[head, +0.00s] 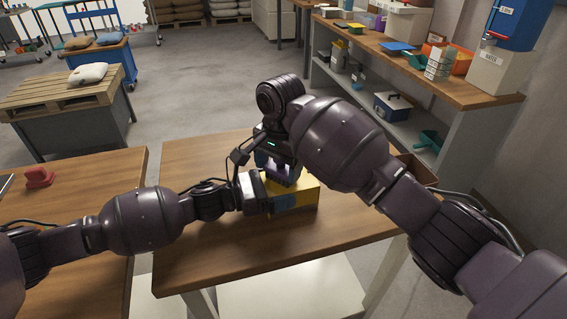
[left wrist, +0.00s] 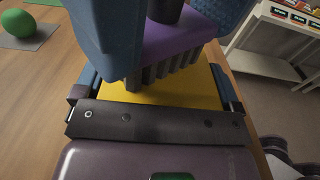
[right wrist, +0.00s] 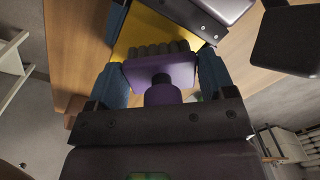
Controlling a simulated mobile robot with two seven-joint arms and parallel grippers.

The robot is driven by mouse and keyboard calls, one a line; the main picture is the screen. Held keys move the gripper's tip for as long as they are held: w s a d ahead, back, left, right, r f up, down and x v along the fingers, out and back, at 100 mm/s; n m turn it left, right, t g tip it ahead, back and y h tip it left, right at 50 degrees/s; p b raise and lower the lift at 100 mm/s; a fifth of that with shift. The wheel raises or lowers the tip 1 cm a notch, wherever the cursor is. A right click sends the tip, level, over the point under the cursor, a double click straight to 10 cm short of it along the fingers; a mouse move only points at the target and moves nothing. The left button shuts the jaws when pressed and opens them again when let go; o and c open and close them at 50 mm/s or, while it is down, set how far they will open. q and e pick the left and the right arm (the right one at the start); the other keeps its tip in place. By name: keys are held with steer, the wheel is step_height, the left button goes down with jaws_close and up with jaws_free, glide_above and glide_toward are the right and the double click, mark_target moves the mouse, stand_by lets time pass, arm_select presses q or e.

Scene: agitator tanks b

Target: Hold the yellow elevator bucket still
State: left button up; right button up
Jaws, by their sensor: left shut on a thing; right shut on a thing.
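The yellow elevator bucket (head: 308,192) sits on the middle wooden table. My left gripper (head: 284,201) comes in from the left and is shut on the bucket's sides, which also shows in the left wrist view, with the yellow bucket (left wrist: 180,95) between the blue fingers. My right gripper (head: 278,165) is above the bucket and is shut on a purple brush (right wrist: 160,75) with a round purple grip and thick dark bristles. The bristles are at the bucket; I cannot tell whether they touch it. My right arm and gripper hide part of the bucket.
The table (head: 210,235) is clear in front and at the left. A brown box (head: 415,170) is at its right edge, partly hidden by my arm. A green ball (left wrist: 18,22) lies on a grey mat (left wrist: 35,38). A red object (head: 38,177) sits on the left table.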

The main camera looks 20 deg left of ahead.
steer(key=shift+s+a+r, duration=0.1)
steer(key=shift+s+a, duration=0.35)
steer(key=shift+a, duration=0.2)
steer(key=shift+s+a+r, duration=0.1)
steer(key=shift+s+a, duration=0.3)
steer(key=shift+a, duration=0.25)
steer(key=shift+o, duration=0.2)
steer(key=shift+w+d, duration=0.65)
steer(key=shift+d, duration=0.3)
steer(key=shift+w+d, duration=0.65)
steer(key=shift+d, duration=0.25)
steer(key=shift+c, duration=0.3)
steer(key=shift+r, duration=0.1)
steer(key=shift+r, duration=3.45)
steer(key=shift+y, duration=0.3)
steer(key=shift+d+f, duration=0.1)
steer(key=shift+f, duration=2.6)
